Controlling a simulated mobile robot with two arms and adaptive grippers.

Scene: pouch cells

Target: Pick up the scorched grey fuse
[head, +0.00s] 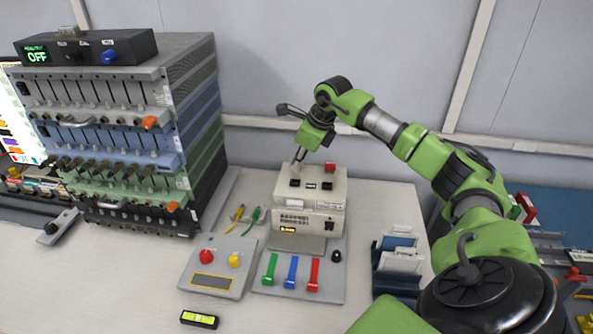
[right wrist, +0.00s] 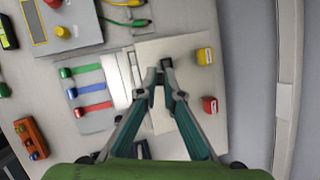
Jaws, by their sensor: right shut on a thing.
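My right gripper (head: 297,168) reaches down from the back onto the top of the cream box (head: 316,206). In the right wrist view the gripper (right wrist: 164,70) has its fingertips close together. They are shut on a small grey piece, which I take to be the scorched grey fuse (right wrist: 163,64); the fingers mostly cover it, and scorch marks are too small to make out. The piece is at or just above the box top; whether it touches is unclear. A red block (head: 330,167) stands on the box, and a yellow block (right wrist: 205,56) is beside the fingertips. My left gripper is not in view.
Green, blue and red levers (head: 291,271) lie in front of the box. A panel with red and yellow buttons (head: 212,283) is left of them. A tall cell rack (head: 190,120) stands at the left; a blue-grey holder (head: 398,258) is at the right.

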